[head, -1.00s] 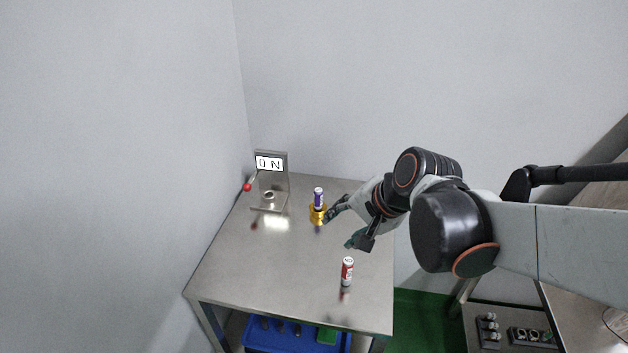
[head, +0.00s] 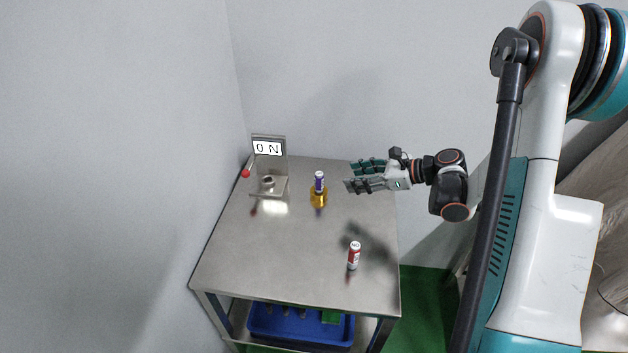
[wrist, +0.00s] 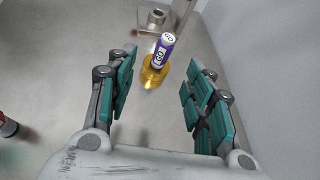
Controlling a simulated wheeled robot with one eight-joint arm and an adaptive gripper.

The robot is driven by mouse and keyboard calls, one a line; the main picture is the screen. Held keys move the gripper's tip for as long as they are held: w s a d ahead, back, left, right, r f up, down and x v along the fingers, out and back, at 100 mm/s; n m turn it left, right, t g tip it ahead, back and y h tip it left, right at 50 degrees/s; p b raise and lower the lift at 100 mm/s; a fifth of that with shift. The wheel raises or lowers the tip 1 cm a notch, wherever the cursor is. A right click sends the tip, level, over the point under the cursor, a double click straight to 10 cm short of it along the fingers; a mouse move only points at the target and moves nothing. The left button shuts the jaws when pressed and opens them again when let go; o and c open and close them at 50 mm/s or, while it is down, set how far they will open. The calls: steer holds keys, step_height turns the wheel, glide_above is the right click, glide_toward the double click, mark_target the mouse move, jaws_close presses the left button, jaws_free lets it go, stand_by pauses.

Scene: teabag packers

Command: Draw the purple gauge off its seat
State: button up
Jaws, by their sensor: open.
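The purple gauge (head: 319,181) is a small upright cylinder with a white label. It stands in a gold round seat (head: 318,198) on the metal table. My gripper (head: 349,176) is open and empty, to the right of the gauge and apart from it, with its fingers pointing left. In the wrist view, the purple gauge (wrist: 162,50) and its gold seat (wrist: 153,72) show ahead, beyond and between the open fingers (wrist: 158,88). The lower part of the gauge is hidden inside the seat.
A red and white cylinder (head: 354,256) stands alone near the table's front right. A metal stand with an "ON" sign (head: 268,149), a ring and a red ball (head: 246,174) is at the back left. A blue tray (head: 300,325) sits below. The table's (head: 270,250) front left is clear.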

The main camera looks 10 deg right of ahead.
mark_target(319, 179)
steer(key=shift+m+y, duration=0.3)
steer(key=shift+m, duration=0.1)
steer(key=w+a+f+b, duration=0.1)
steer(key=w+a+f, duration=0.1)
steer(key=w+a+f+b, duration=0.1)
steer(key=w+a+f, duration=0.1)
steer(key=shift+w+a+f, duration=0.1)
steer(key=shift+w+a, duration=0.05)
steer(key=shift+w, duration=0.2)
steer(key=shift+b+x, duration=1.55)
steer(key=shift+x, duration=1.6)
steer(key=shift+r, duration=0.2)
jaws_close()
